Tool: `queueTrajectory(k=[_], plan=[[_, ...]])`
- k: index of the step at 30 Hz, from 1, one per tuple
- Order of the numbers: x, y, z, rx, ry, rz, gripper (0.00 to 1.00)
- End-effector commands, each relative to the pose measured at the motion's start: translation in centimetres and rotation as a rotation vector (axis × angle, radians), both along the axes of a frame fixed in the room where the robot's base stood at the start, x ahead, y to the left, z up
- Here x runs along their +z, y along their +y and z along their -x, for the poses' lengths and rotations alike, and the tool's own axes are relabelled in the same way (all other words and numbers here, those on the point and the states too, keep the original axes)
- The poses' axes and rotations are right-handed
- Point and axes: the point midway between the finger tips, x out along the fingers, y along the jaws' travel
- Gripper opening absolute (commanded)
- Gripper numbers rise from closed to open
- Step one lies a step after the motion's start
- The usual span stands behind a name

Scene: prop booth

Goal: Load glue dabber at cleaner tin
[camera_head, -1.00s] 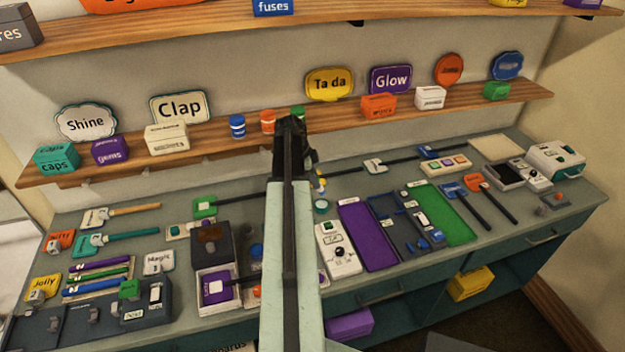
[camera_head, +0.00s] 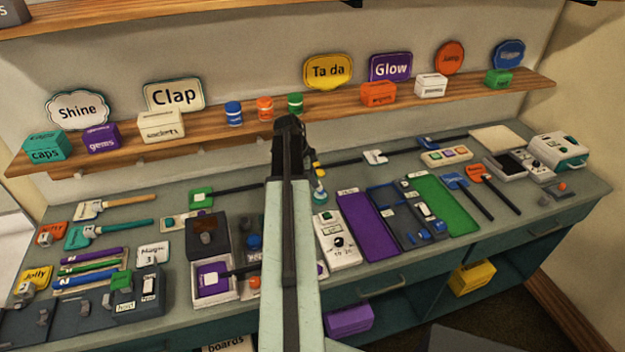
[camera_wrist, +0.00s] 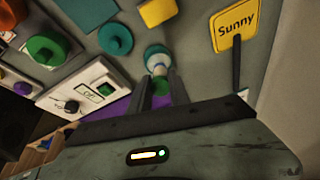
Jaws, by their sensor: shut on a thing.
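My gripper (camera_wrist: 161,84) is shut on a small upright-looking thing with a pale blue and white end, which I take for the glue dabber (camera_wrist: 157,58). A round teal lid (camera_wrist: 115,40) lies left of the dabber in the wrist view. My arm hides part of the bench.
A white dial box (camera_head: 338,240), a purple tray (camera_head: 366,228) and a green mat (camera_head: 440,206) lie right of my arm. A dark box (camera_head: 207,235) is to its left. A shelf with signs and paint jars (camera_head: 265,108) runs behind.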

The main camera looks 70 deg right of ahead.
Motion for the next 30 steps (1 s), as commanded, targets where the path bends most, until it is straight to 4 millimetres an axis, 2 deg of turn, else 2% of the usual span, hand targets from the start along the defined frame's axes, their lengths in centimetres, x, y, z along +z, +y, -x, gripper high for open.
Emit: queueTrajectory(k=[30], plan=[[-1.0,0.1,-0.1,0.002,0.000,0.000,0.00]])
